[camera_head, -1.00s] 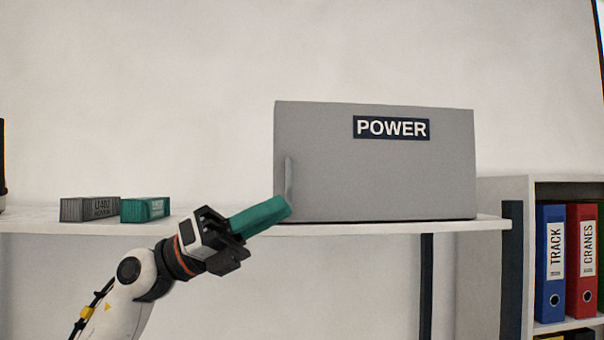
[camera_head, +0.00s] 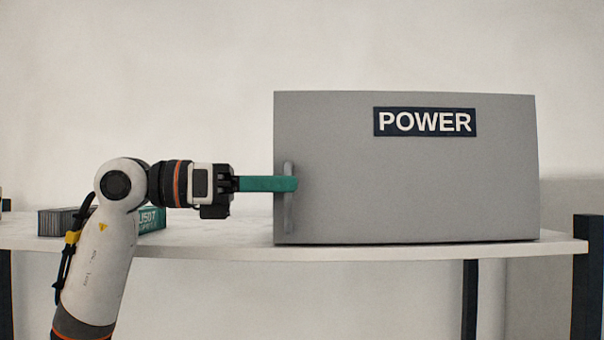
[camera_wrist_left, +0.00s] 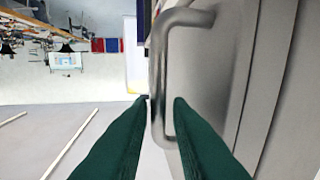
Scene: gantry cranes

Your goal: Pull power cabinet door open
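The power cabinet (camera_head: 400,185) is a grey box with a dark POWER label, standing on a white shelf. Its door is shut and has an upright grey bar handle (camera_head: 289,220) near the left edge. The handle also shows large in the left wrist view (camera_wrist_left: 157,75). My left gripper (camera_head: 294,184) has teal fingers and reaches level from the left to the handle. In the left wrist view its fingertips (camera_wrist_left: 161,101) are apart, with the handle bar between them. I cannot tell whether a finger touches the bar. My right gripper is not in view.
The white shelf (camera_head: 230,236) carries a grey container (camera_head: 57,221) and a teal container (camera_head: 152,218), partly behind my left arm. The shelf is bare between them and the cabinet. A dark shelf post (camera_head: 587,275) stands at the right.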

